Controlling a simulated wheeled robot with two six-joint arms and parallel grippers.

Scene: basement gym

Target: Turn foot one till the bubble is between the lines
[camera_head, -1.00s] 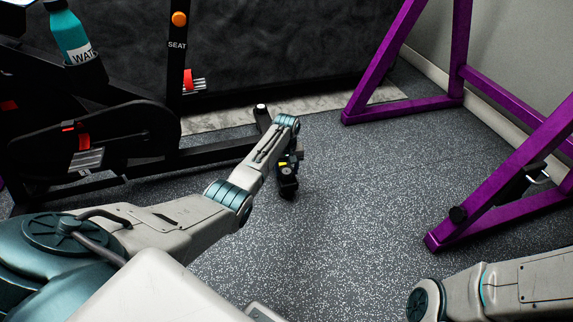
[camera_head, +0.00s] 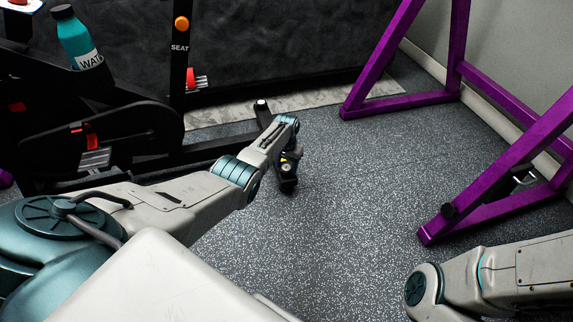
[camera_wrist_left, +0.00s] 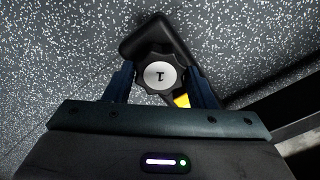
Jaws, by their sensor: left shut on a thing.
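Foot one is a black lobed knob (camera_wrist_left: 160,76) with a pale round cap marked 1, upside down in the left wrist view. It sits at the end of a black bar on the floor and also shows small in the head view (camera_head: 286,168). My left gripper (camera_wrist_left: 160,68) has one finger on each side of the knob and is shut on it. A yellow patch (camera_wrist_left: 182,100) shows beside the knob, mostly hidden by the right finger. No bubble or lines can be made out. My right gripper is out of view; only its arm shows at the lower right.
The black exercise bike (camera_head: 95,135) with a teal bottle (camera_head: 76,38) stands at the left. A purple steel frame (camera_head: 500,185) stands at the right. Speckled floor (camera_head: 340,220) is clear between them.

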